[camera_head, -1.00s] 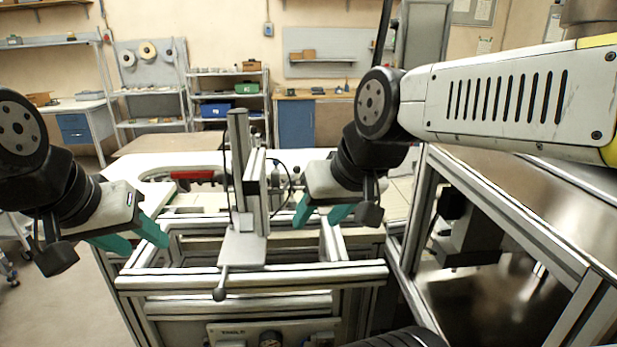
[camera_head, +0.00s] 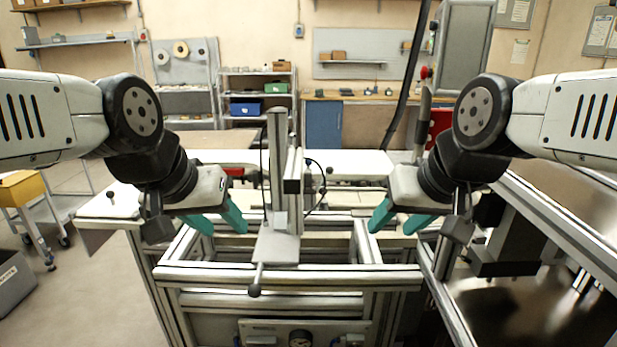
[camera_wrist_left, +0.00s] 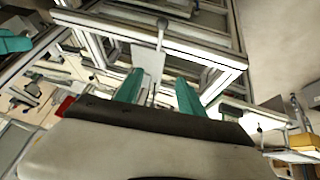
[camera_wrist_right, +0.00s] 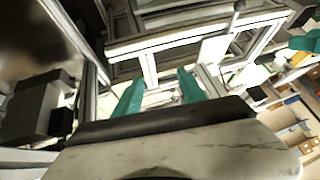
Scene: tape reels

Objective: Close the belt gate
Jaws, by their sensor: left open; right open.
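An upright metal post (camera_head: 277,160) with a flat plate (camera_head: 276,247) at its foot and a black ball-ended lever (camera_head: 255,290) stands at the middle of the aluminium frame. I cannot tell for certain which part is the belt gate or how it stands. My left gripper (camera_head: 226,230) is open and empty, just left of the post. My right gripper (camera_head: 390,230) is open and empty, farther off to the right of it. The lever also shows beyond the fingers in the left wrist view (camera_wrist_left: 162,24) and the right wrist view (camera_wrist_right: 239,6).
The aluminium frame (camera_head: 300,280) spans the front, with a gauge panel (camera_head: 300,335) below. A machine enclosure (camera_head: 545,225) stands close on the right. A yellow-topped stand (camera_head: 20,188) is at the left. Shelves and benches line the back wall; open floor lies at left.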

